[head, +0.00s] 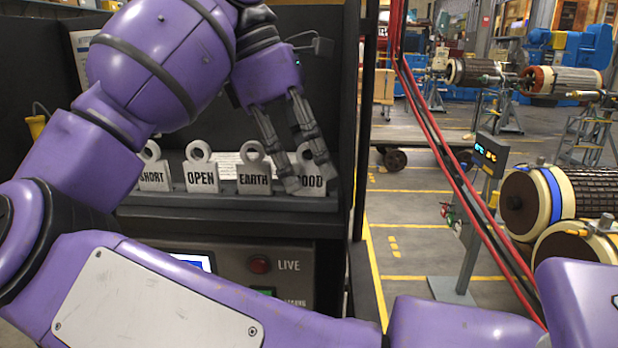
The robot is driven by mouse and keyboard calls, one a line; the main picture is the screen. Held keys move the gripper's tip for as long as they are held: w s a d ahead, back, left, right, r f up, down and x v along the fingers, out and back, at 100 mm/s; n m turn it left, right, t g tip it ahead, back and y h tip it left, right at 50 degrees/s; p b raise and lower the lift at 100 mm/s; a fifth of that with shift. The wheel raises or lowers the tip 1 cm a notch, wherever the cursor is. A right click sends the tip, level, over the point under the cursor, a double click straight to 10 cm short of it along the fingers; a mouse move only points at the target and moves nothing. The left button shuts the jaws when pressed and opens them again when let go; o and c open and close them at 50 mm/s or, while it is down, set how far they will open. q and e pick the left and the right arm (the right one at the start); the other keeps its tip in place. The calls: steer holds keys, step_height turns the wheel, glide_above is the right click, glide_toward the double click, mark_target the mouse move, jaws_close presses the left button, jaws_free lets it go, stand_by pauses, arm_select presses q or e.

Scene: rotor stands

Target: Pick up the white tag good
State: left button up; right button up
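The white tag good (312,189) stands at the right end of a row of tags on a dark ledge, with a ring on top. Its first letter and part of its ring are hidden by my fingers. My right gripper (308,179) is open and points down at this tag. My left gripper is not in view.
Tags marked EARTH (254,181), OPEN (201,178) and SHORT (154,177) stand to the left, EARTH close to my finger. A dark post bounds the ledge at right. Red cables (440,150) run past it. Below is a panel with a red LIVE button (259,264).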

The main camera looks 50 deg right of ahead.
steer(key=shift+s+f, duration=0.15)
steer(key=shift+f, duration=0.15)
steer(key=shift+c, duration=0.5)
jaws_close()
